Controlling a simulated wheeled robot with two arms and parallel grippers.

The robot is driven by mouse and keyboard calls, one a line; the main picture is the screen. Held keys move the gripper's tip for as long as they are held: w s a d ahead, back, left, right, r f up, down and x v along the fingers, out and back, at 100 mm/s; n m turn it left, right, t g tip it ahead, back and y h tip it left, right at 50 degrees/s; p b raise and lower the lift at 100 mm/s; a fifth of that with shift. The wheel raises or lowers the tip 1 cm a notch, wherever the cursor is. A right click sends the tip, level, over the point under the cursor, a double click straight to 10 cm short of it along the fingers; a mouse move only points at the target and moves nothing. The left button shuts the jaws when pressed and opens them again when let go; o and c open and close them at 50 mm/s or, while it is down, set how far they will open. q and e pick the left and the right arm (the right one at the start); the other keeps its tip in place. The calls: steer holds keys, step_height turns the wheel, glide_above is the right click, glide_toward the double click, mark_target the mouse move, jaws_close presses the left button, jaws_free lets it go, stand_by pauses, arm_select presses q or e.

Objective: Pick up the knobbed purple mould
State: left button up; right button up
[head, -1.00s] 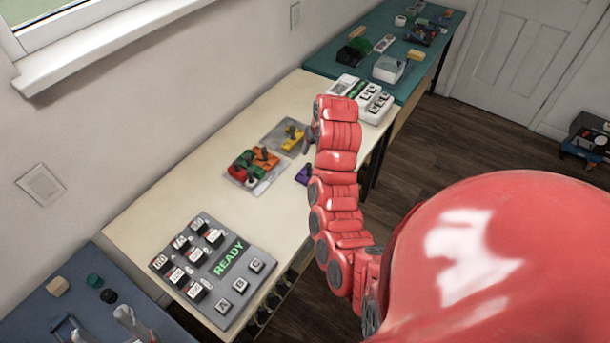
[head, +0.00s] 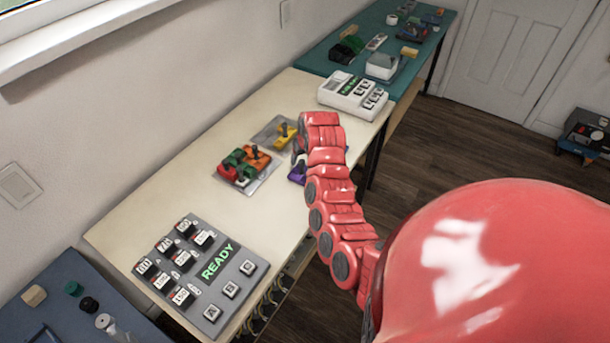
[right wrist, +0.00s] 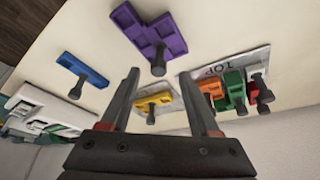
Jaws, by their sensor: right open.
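The knobbed purple mould (right wrist: 150,30) lies flat on the cream table, with its dark knob (right wrist: 158,68) standing up from it, in the right wrist view. In the head view only a bit of the purple mould (head: 296,174) shows beside my right arm, which hides the rest. My right gripper (right wrist: 162,76) is open and empty. In the right wrist view the knob appears between its two fingertips, with no contact visible. In the head view the right gripper (head: 298,150) is partly hidden by the arm. My left gripper is not in view.
A blue knobbed piece (right wrist: 80,70) lies nearby. A READY panel (head: 240,248) stands in front, a white keyed device (head: 345,98) behind.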

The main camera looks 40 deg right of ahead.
mark_target(302, 162)
steer(key=b+x, duration=0.2)
steer(key=x, duration=0.2)
steer(key=shift+d+f, duration=0.1)
steer(key=shift+f, duration=0.25)
steer(key=shift+r, duration=0.1)
jaws_close()
stand_by(1.0)
